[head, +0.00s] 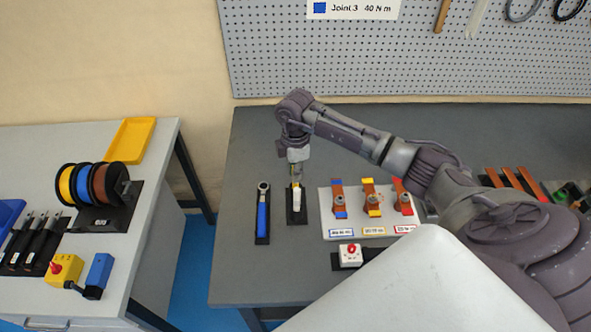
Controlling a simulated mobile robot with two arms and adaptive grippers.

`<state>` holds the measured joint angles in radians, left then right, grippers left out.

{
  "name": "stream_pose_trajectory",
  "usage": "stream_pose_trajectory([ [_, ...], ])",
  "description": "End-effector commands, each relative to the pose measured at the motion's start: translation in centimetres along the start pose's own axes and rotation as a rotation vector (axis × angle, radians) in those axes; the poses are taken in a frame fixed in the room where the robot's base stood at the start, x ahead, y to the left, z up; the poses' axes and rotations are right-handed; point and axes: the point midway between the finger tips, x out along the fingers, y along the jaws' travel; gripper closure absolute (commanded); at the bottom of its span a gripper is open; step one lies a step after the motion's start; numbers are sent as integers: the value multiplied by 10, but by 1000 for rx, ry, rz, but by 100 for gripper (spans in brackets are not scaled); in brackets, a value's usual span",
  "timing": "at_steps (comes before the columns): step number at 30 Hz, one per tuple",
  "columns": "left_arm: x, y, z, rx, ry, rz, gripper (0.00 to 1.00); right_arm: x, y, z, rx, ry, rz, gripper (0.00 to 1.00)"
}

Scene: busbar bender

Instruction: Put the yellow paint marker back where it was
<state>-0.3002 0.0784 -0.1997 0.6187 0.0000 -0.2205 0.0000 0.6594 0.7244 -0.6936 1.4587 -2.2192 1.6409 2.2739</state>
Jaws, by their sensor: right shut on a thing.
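The yellow paint marker (296,195) is a small thing with a pale body and a bit of yellow near the fingers. It stands about upright over a narrow black holder (297,217) on the dark grey bench. My right gripper (297,182) points down from above and is shut on the marker's upper part, hiding some of it. I cannot tell whether the marker's lower end is seated in the holder or just above it. My left gripper is not in view.
A blue-handled wrench (262,217) lies in a black tray just left of the holder. A white board (327,214) with colour-tipped busbars stands close on the right. A small box with a red button (351,254) sits in front. A pegboard (400,60) rises behind.

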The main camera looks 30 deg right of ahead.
Motion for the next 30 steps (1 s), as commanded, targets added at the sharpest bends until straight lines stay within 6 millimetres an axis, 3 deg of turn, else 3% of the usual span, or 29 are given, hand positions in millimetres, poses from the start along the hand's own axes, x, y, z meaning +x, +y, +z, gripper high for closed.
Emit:
stream_pose_trajectory([
  [8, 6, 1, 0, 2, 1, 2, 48, 10, 0, 0, 0, 0, 0, 100],
  [9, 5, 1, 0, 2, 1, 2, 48, 9, 0, 0, 0, 0, 0, 77],
  [13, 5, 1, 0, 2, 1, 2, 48, 9, 0, 0, 0, 0, 0, 57],
  [23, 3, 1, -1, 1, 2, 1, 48, 5, 0, 0, 0, 0, 0, 57],
  [26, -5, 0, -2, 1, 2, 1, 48, -7, 0, 0, 0, 0, 1, 57],
  [30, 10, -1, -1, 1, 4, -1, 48, -26, 1, 0, -2, 1, 6, 57],
])
